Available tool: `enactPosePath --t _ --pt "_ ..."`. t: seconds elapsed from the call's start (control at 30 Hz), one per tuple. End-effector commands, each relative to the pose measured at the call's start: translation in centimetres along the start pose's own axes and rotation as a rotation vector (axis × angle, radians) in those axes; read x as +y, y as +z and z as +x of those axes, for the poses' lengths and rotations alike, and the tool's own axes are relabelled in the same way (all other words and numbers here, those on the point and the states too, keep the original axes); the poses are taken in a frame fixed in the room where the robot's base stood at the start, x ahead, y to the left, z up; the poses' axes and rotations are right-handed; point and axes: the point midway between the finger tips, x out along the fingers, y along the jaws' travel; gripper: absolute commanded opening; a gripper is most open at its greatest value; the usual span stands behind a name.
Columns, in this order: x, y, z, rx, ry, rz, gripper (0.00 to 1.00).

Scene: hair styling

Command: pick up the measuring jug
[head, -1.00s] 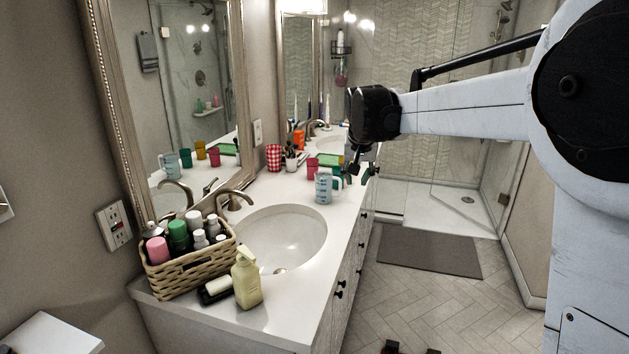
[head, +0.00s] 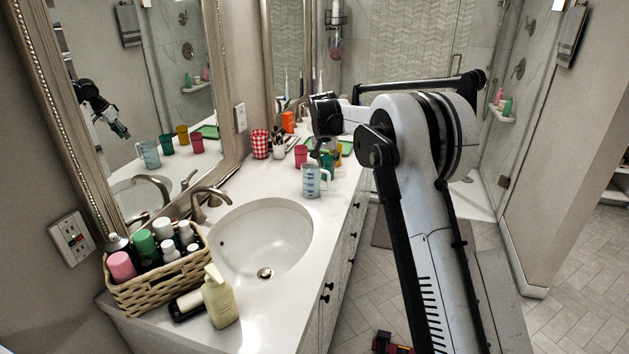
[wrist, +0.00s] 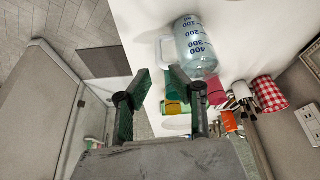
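The measuring jug (head: 311,182) is clear, pale blue with dark volume marks. It stands upright on the white counter beyond the near sink. In the wrist view the jug (wrist: 196,45) is at top centre, with its pale handle on the left. My gripper (wrist: 159,77) is open and empty, its two dark green fingers apart. The jug lies ahead of the fingers, nearest the right one, and is not between them. In the head view my gripper (head: 326,150) is above and behind the jug, small and partly hidden.
A red cup (head: 300,156) and other coloured cups stand close behind the jug. A red checked cup (head: 260,144) is farther left. The sink (head: 262,238), wicker basket (head: 155,270) and soap bottle (head: 219,298) are nearer. Counter around the jug's near side is bare.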

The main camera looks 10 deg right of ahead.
Motion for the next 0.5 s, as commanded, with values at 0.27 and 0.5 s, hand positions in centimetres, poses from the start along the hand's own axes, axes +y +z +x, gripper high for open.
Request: enactPosePath --t 0.27,0.5 --pt "0.0 0.0 4.9 0.000 -0.001 0.000 0.20" --pt "0.1 0.0 6.8 0.000 -0.001 0.000 0.20"
